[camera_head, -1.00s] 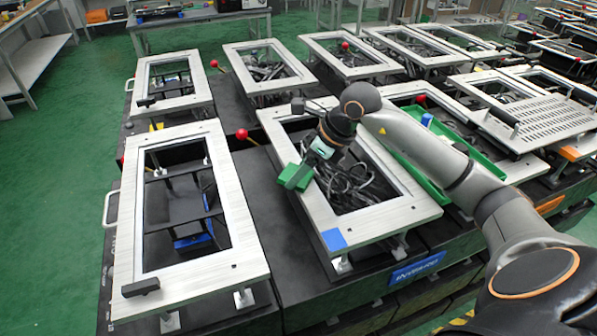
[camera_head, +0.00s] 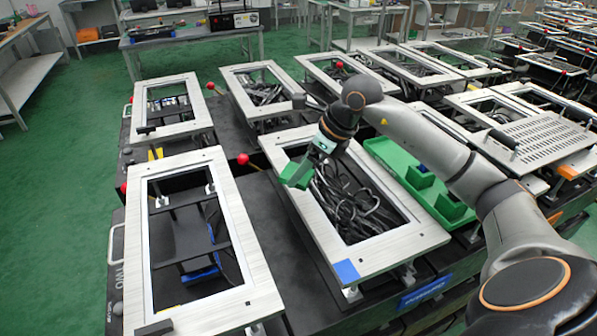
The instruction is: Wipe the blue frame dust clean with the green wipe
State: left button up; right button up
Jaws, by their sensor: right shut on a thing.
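The blue dust patch (camera_head: 345,271) lies on the near left corner of a silver rectangular frame (camera_head: 395,246) in the middle of the view. My right gripper (camera_head: 311,160) is shut on the green wipe (camera_head: 296,174). The wipe is at the left bar of that frame, toward its far end and well away from the blue patch. I cannot tell whether the wipe touches the metal. My left gripper is out of view.
Dark cables (camera_head: 345,205) fill the frame's opening. A green tray (camera_head: 385,150) holding green blocks stands to the right, partly behind my right arm. A red-knobbed lever (camera_head: 243,159) stands left of the frame. Another silver frame (camera_head: 135,240) is at the left.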

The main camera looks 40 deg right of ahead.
jog(key=shift+r+p, duration=0.6)
jog(key=shift+r, duration=0.75)
